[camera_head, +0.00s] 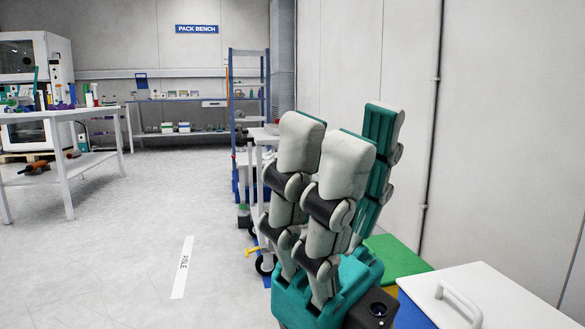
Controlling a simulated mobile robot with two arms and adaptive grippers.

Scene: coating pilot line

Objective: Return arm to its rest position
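My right gripper (354,132) stands upright in the centre right of the head view, with its teal palm low and its grey and teal fingers pointing up. Two fingers are on the near side and one is on the far side. The fingers are extended and spread apart, so it is open. I see nothing held between them, though the near fingers hide part of the space inside. My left gripper is not in the view.
A white lidded box with a handle (462,302) is at bottom right, by a green surface (396,257). A cart (256,160) is partly hidden behind my fingers. A cluttered white table (62,116) stands left. The aisle floor (120,240) is clear.

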